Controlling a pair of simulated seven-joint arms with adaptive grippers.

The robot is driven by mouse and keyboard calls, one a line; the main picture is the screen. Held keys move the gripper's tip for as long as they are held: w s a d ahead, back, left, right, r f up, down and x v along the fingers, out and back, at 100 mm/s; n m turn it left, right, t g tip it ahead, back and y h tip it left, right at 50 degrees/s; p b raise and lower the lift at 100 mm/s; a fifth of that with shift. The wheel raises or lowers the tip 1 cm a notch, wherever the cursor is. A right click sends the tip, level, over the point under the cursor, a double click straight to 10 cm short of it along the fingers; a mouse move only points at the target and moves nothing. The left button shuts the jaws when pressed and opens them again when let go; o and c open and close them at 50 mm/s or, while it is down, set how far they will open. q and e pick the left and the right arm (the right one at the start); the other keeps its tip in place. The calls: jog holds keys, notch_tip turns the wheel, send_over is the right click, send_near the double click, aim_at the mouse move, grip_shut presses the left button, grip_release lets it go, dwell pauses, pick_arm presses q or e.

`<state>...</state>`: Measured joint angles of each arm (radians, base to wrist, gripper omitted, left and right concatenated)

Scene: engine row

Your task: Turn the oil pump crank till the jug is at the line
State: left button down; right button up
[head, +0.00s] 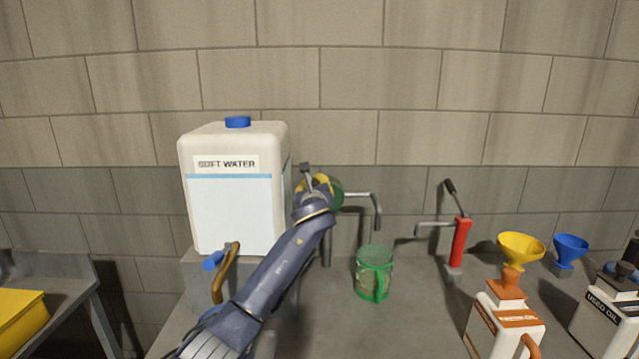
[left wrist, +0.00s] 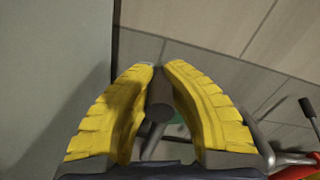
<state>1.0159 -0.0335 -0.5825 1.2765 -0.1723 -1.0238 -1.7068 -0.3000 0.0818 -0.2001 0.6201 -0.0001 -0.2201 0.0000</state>
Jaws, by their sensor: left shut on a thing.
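The oil pump (head: 337,193) has a green body, mostly hidden behind my left gripper, and a grey spout (head: 362,195) that bends down on the right. My left gripper (head: 314,182) is at the pump's near side. In the left wrist view its yellow fingers (left wrist: 160,80) are closed on the dark crank handle (left wrist: 160,107), with a bit of green pump behind. The green see-through jug (head: 372,262) stands upright on the bench below the spout, its handle toward me. I cannot make out its line or the oil level. My right gripper is not in view.
A white soft water tank (head: 232,215) with a blue tap (head: 213,261) stands left of my arm. A red hand pump (head: 460,242), yellow funnel (head: 520,248), blue funnel (head: 570,248) and oil cans (head: 505,325) stand to the right. The bench (head: 400,325) is clear before the jug.

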pick_arm(q)
jog(key=shift+a+f+n, duration=0.3)
jog(key=shift+a+n, duration=0.35)
jog(key=shift+n, duration=0.45)
jog(key=c, duration=1.2)
grip_release()
jog(key=shift+f, duration=0.1)
jog(key=shift+s, duration=0.15)
jog(key=s, duration=1.1)
jog(key=shift+s, duration=0.4)
jog(key=shift+d, duration=0.1)
